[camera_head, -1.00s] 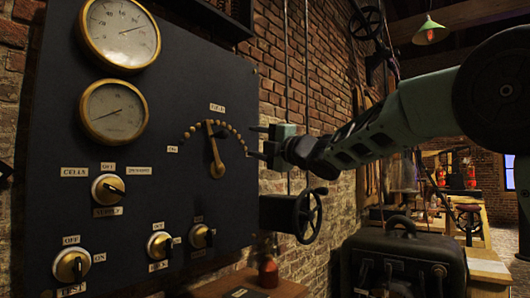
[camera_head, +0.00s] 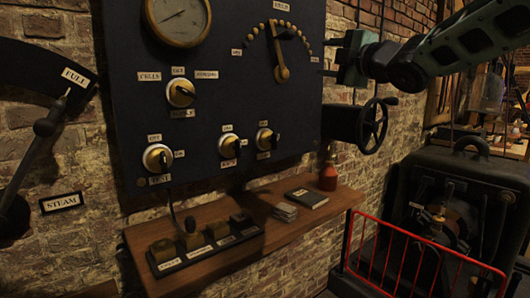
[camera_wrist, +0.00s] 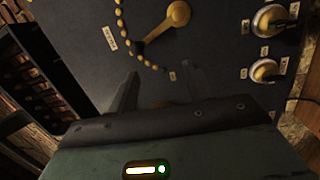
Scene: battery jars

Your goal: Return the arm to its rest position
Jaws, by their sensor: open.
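My gripper (camera_head: 330,57) is at the right edge of the dark control panel (camera_head: 115,100), beside the right end of the arc of brass contacts. Its two fingers point toward the panel. In the wrist view the fingers of my gripper (camera_wrist: 162,84) stand apart with nothing between them. The brass lever (camera_head: 281,60) of the contact arc is left of my gripper and apart from it. It also shows in the wrist view as a brass lever (camera_wrist: 176,16) beyond the fingers. My green arm reaches in from the upper right of the head view.
A handwheel (camera_head: 372,125) sits just below my gripper. A wooden shelf (camera_head: 265,240) holds a switch block (camera_head: 205,245), books (camera_head: 306,197) and a red bottle (camera_head: 328,175). A red rail (camera_head: 420,240) fronts a dark machine at the right. A large lever (camera_head: 40,130) is at the left.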

